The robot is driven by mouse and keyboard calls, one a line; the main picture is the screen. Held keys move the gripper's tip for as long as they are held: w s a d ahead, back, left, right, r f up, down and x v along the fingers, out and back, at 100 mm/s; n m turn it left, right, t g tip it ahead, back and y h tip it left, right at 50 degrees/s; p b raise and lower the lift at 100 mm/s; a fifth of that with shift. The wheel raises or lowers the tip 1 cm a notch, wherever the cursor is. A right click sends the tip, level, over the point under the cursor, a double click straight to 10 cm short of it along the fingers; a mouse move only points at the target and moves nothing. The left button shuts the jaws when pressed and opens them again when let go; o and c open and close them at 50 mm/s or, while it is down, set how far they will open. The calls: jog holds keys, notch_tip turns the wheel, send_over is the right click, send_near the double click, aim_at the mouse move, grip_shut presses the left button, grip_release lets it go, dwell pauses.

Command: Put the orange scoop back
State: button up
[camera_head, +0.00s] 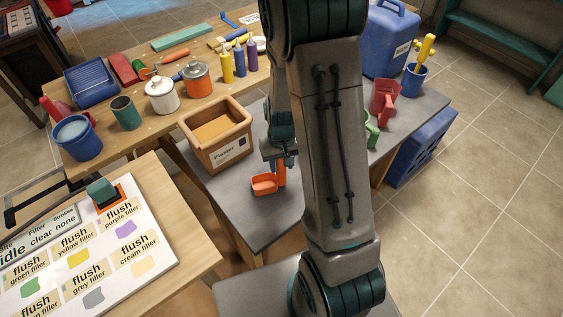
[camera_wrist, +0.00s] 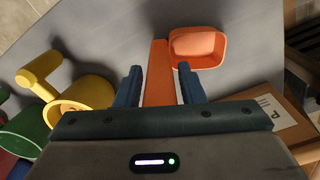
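The orange scoop (camera_head: 264,184) shows just below my gripper (camera_head: 281,163) in the head view, over the grey worktop, with its handle running up to the fingers. In the wrist view, the scoop's open, empty bowl (camera_wrist: 198,46) is at the top, and its flat handle lies between the two fingers of my gripper (camera_wrist: 160,84).
A filler box (camera_head: 216,134) stands left of the scoop. A yellow scoop (camera_wrist: 80,92) and a green one (camera_wrist: 28,128) show left in the wrist view. A red jug-like scoop (camera_head: 383,98) stands right of my arm. The grey worktop (camera_head: 238,205) is bare at its front.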

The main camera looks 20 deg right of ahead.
jog(key=shift+o, duration=0.6)
jog(key=shift+r, duration=0.1)
notch_tip(320, 180, up, 11)
jog(key=shift+f, duration=0.15)
notch_tip(320, 180, up, 2)
jog(key=shift+s+a, duration=0.1)
jog(key=shift+s, duration=0.05)
jog(key=s+a+r+n+t, duration=0.1)
jog(key=s+a+r+t, duration=0.2)
jog(key=s+r, duration=0.7)
jog(key=s, duration=0.3)
jog(key=shift+s+a+r+t, duration=0.2)
jog(key=shift+a+r+t, duration=0.1)
jog(key=shift+r, duration=0.1)
